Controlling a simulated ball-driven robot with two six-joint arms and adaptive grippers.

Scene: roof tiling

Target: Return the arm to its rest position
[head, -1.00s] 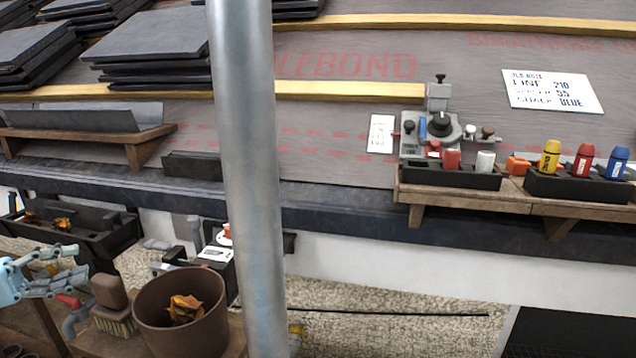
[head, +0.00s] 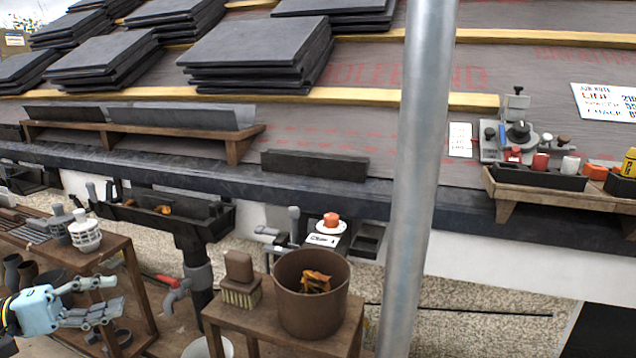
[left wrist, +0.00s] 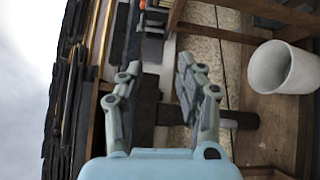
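My left gripper (head: 106,306) is pale blue with grey fingers and shows at the lower left of the head view, in front of a wooden shelf (head: 108,250). In the left wrist view the two fingers (left wrist: 158,82) stand apart with nothing held between them. The dark gutter parts behind them lie farther off. My right gripper is in neither view.
A brown bucket (head: 311,305) with leaves and a brush (head: 240,283) stand on a wooden stand right of the gripper. A white bucket (left wrist: 282,68) is beyond it. Slate stacks (head: 258,52) lie on the roof. A grey pole (head: 412,180) crosses the view.

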